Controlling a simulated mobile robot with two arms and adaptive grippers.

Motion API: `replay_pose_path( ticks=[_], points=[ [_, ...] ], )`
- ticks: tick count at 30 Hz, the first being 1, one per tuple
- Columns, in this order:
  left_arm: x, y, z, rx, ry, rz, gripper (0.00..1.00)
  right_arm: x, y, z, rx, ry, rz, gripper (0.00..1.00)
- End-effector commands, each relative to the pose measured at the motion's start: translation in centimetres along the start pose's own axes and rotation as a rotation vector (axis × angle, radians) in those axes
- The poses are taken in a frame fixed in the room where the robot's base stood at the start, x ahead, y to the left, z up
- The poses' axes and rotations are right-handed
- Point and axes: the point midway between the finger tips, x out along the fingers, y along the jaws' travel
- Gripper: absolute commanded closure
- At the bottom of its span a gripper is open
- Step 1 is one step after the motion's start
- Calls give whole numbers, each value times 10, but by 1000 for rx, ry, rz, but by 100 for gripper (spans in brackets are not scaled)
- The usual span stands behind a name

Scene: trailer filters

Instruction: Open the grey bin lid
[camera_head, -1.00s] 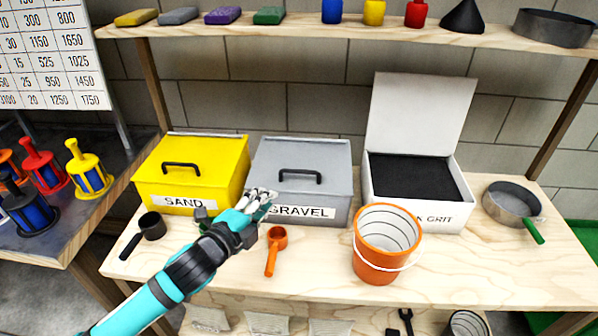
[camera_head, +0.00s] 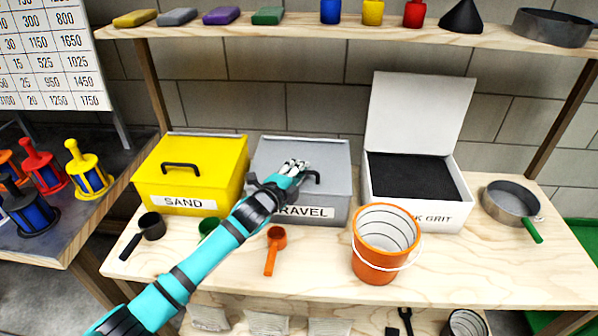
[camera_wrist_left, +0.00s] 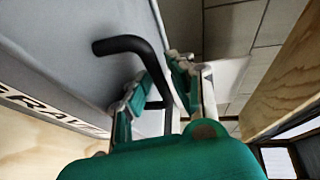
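The grey bin (camera_head: 338,210), labelled GRAVEL, stands on the wooden bench between the yellow and white bins. Its grey lid (camera_head: 335,155) is down. The black lid handle (camera_head: 314,177) is partly hidden behind my left gripper (camera_head: 293,168), which is over the front of the lid. In the left wrist view, the black handle (camera_wrist_left: 128,43) runs between the two fingers of my left gripper (camera_wrist_left: 160,80). The fingers are apart, one on each side of it; firm contact cannot be made out. My right gripper is not in view.
The yellow SAND bin (camera_head: 190,180) is shut on the left. The white bin (camera_head: 415,205) on the right has its lid raised. An orange bucket (camera_head: 384,245), an orange scoop (camera_head: 275,250) and a green scoop (camera_head: 209,227) stand in front. A shelf (camera_head: 290,27) runs above.

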Motion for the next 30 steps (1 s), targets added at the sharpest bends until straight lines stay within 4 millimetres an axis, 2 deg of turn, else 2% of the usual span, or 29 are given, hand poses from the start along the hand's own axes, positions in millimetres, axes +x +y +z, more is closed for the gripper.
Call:
replay_pose_path(
  ticks=[9, 14, 30],
  points=[
    [2, 0, 0, 0, 1, -1, 79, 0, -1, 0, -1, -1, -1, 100],
    [2, 0, 0, 0, 1, 0, 100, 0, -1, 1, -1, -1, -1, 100],
    [2, -1, 0, 0, -1, 6, 100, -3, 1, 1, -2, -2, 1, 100]
  ],
)
